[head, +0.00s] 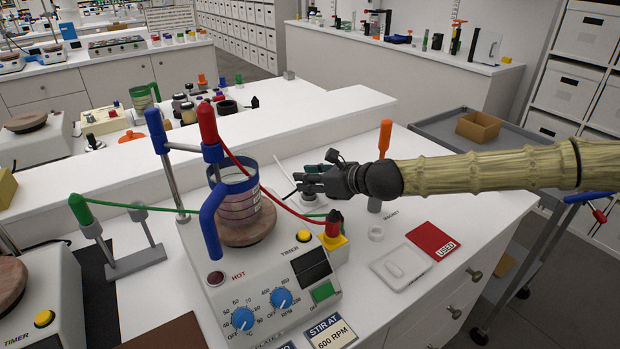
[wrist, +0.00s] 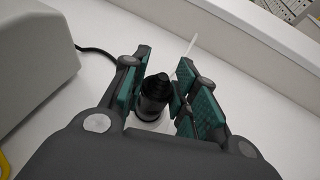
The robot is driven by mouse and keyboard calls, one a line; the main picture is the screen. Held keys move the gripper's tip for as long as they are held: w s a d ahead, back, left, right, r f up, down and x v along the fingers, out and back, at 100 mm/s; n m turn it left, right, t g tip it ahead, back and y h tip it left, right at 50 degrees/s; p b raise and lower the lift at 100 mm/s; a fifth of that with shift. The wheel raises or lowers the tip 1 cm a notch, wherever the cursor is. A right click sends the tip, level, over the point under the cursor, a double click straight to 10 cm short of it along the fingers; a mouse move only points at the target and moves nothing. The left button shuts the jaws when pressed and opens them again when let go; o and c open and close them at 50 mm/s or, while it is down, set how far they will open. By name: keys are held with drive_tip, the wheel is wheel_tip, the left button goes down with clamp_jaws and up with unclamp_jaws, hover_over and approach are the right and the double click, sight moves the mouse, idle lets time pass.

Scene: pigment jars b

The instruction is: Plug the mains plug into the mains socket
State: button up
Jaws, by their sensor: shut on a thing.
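The mains plug (wrist: 155,92) is a black, rounded body that narrows to a tip, between my gripper's teal pads in the wrist view. My gripper (head: 303,182) is shut on it, low over the bench behind the hotplate stirrer; it also shows in the wrist view (wrist: 160,78). A white round piece, apparently the mains socket (head: 311,199), is just below my gripper in the head view, and a white part also shows under the plug in the wrist view. My fingers hide the plug's pin end, so I cannot tell whether it is seated. A black cable (wrist: 96,50) runs behind a finger.
The hotplate stirrer (head: 260,275) with a beaker (head: 238,203) and clamp stands left of my gripper. An orange-handled tool (head: 385,139) stands behind my arm. A white ring (head: 376,233), a scale (head: 400,266) and a red card (head: 432,240) lie in front. A raised ledge (head: 300,122) runs behind.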

drive_tip(key=shift+f+b, duration=0.4)
drive_tip(key=shift+f, duration=0.1)
drive_tip(key=o, duration=1.1)
drive_tip(key=shift+v, duration=6.05)
